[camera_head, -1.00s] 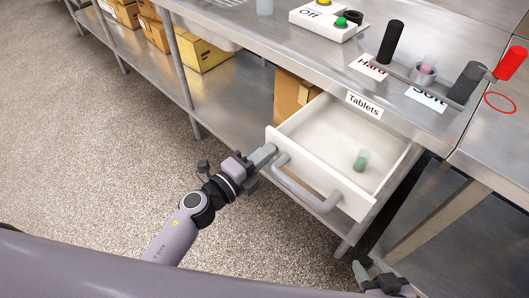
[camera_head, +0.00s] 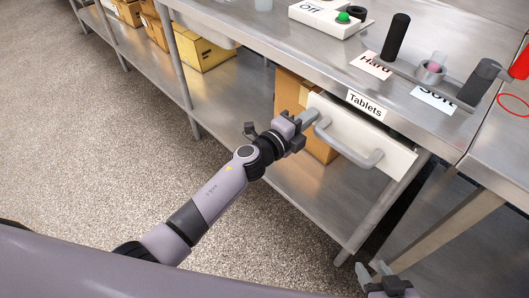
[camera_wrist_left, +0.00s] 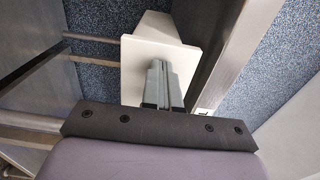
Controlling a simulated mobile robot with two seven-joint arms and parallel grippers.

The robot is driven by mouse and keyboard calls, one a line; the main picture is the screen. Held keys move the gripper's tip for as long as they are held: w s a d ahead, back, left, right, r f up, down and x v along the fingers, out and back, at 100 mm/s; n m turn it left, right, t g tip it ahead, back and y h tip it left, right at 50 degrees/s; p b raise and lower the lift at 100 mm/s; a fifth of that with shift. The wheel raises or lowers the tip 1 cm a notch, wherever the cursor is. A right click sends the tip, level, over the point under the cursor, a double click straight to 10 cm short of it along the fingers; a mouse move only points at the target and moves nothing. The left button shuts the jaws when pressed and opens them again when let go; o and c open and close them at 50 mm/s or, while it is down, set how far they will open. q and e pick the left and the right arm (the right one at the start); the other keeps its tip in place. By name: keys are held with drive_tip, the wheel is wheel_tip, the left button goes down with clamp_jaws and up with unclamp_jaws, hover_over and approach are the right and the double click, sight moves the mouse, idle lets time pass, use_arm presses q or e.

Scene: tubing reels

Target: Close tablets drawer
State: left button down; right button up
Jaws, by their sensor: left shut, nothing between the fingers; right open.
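The tablets drawer (camera_head: 345,137) is a white drawer with a grey bar handle (camera_head: 350,150), under the counter label "Tablets" (camera_head: 366,103). Its front stands close to the counter edge, with a dark gap at its right end. Its inside is hidden in the head view. My left gripper (camera_head: 311,117) is shut and empty, its fingertips against or very near the left end of the drawer front, beside the handle. The wrist view shows the closed fingers (camera_wrist_left: 160,68) over the white drawer front (camera_wrist_left: 134,72). My right gripper (camera_head: 374,271) is open and empty at the bottom right.
Cardboard boxes (camera_head: 205,55) stand on the lower shelf (camera_head: 225,85). On the counter are a button box (camera_head: 322,20), a black cylinder (camera_head: 394,38), a small cup holder (camera_head: 431,71) and "Hard" and "Soft" labels. The floor (camera_head: 90,130) at left is clear.

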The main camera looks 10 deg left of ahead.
use_arm(q)
drive_tip(key=shift+w+d+r, duration=0.25)
drive_tip(key=shift+w+d, duration=0.25)
drive_tip(key=shift+w, duration=0.15)
use_arm(e)
drive_tip(key=shift+w, duration=0.3)
use_arm(q)
drive_tip(key=shift+r, duration=0.1)
